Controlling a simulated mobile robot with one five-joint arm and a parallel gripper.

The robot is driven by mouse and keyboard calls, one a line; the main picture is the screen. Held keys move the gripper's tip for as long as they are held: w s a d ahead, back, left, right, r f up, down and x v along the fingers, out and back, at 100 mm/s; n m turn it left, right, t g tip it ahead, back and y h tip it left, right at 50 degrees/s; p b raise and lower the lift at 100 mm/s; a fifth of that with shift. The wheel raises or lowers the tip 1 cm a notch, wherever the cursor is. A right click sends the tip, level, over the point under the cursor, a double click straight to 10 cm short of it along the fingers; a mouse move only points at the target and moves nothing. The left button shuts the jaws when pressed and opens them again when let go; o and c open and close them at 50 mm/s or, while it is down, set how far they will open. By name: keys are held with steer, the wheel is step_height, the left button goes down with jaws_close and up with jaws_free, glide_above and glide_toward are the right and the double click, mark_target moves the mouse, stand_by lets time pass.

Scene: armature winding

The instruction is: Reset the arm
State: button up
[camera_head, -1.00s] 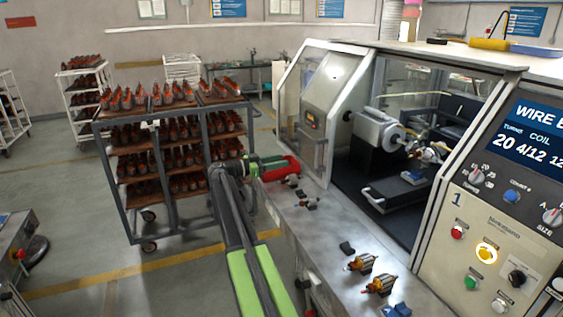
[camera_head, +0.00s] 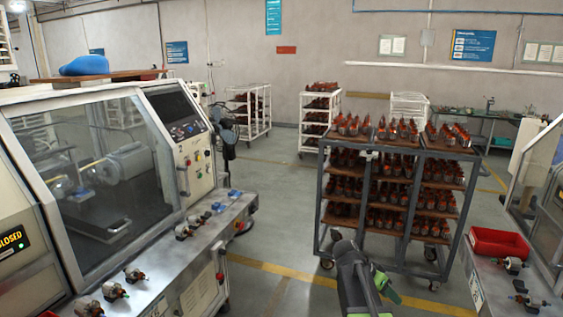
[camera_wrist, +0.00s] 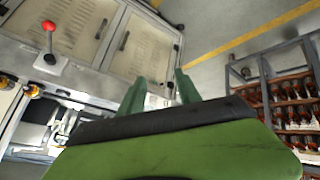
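My arm shows at the bottom of the head view, low in front of the rack, with my gripper (camera_head: 383,287) at its end, its green fingers turned to the right. In the wrist view my gripper (camera_wrist: 160,88) has its two green fingers apart, with nothing seen between them. The fingers point toward beige cabinet doors (camera_wrist: 143,45). No part is held. The wide green and black part at the bottom of the wrist view is my own and hides what lies below.
A winding machine (camera_head: 110,150) with a bench (camera_head: 170,270) of armatures stands left. A rack (camera_head: 327,215) full of armatures stands behind my arm. A red bin (camera_head: 500,242) sits on the right bench. The floor (camera_head: 270,215) between left machine and rack is clear.

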steer(key=s+a+f+n+y, duration=0.3)
steer(key=s+a+n+y, duration=0.1)
steer(key=a, duration=0.5)
steer(key=s+a+f+n+y, duration=0.3)
steer(key=s+a+n+y, duration=0.1)
steer(key=s+a+n, duration=0.3)
steer(key=a+n, duration=0.1)
steer(key=a, duration=0.1)
steer(key=shift+a, duration=0.4)
steer(key=shift+d, duration=0.1)
